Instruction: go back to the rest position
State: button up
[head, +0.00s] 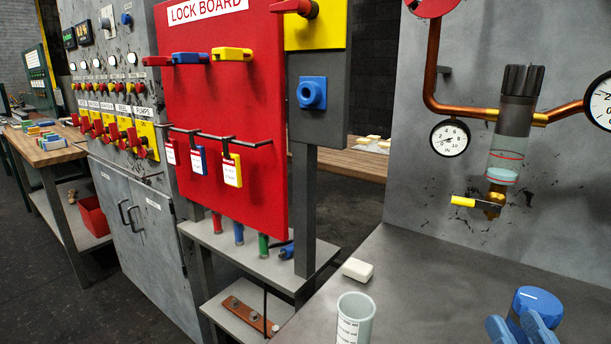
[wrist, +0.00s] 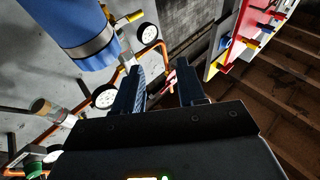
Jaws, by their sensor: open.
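My gripper (wrist: 160,82) shows in the wrist view with its two dark fingers spread apart. A large blue cylinder with a metal band (wrist: 80,32) is at the upper left of the wrist view, beyond the left finger.
In the head view, a grey bench (head: 440,285) bears a clear beaker (head: 356,318), a white block (head: 357,270) and a blue-topped object (head: 538,303). The red lock board (head: 225,110) stands left. Gauges, copper pipes and a filter bowl (head: 508,150) are on the right panel.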

jog(key=s+a+f+g+p, duration=0.1)
jog(key=s+f+g, duration=0.1)
jog(key=s, duration=0.8)
jog(key=s+a+f+g+p, duration=0.1)
jog(key=s+f+g, duration=0.1)
jog(key=s, duration=0.8)
jog(key=s+a+f+g+p, duration=0.1)
jog(key=s+g+p, duration=0.1)
jog(key=s, duration=0.8)
jog(key=shift+s+a+f+g+h, duration=0.15)
jog(key=shift+a+f+g+h, duration=0.2)
jog(key=shift+f+g+h, duration=0.05)
